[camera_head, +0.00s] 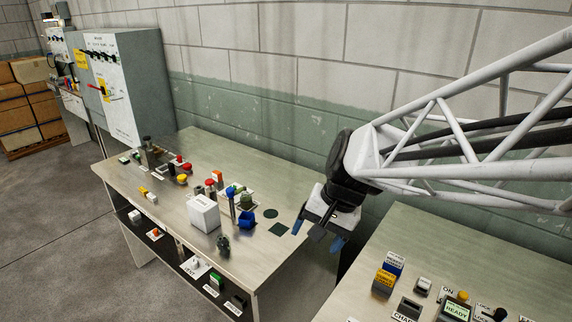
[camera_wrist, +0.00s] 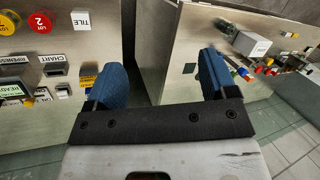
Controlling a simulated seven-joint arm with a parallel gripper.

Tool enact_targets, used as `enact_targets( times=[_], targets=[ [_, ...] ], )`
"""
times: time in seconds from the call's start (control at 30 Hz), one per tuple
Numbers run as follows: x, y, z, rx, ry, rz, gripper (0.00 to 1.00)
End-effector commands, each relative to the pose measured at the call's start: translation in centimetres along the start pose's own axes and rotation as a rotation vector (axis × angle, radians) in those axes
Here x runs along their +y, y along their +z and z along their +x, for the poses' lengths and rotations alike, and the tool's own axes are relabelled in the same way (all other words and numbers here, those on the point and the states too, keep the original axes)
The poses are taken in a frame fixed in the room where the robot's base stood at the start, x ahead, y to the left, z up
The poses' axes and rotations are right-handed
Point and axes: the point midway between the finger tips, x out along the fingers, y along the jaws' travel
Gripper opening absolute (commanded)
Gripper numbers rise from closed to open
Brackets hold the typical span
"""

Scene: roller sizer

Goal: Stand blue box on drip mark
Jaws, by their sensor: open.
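The blue box (camera_head: 247,220) stands on the left steel bench, right of a white box (camera_head: 204,213). Two flat dark green marks lie on the bare bench right of it: a round one (camera_head: 270,213) and a square one (camera_head: 279,229). I cannot tell which is the drip mark. My gripper (camera_head: 318,238) hangs to the right of the marks, above the gap between the benches, apart from the blue box. In the wrist view its blue-tipped fingers (camera_wrist: 161,80) are spread with nothing between them. I cannot identify the blue box surely there.
Several knobs and small parts crowd the left bench (camera_head: 172,210). A second bench (camera_head: 470,260) at right carries labelled blocks and a display reading READY (camera_head: 456,309). A grey control cabinet (camera_head: 120,85) stands at back left. A block wall (camera_head: 290,60) runs behind.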

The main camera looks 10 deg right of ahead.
Motion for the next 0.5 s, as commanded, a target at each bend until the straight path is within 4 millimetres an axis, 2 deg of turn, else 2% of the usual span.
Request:
enact_targets(
  times=[0.1,0.3,0.5],
  targets=[
    [1.9,2.4,-1.4,0.056,0.065,-0.107,0.78],
    [5.2,5.7,-3.2,0.141,0.184,-0.279,0.78],
    [7.6,7.8,-4.3,0.199,0.274,-0.395,0.78]
  ],
)
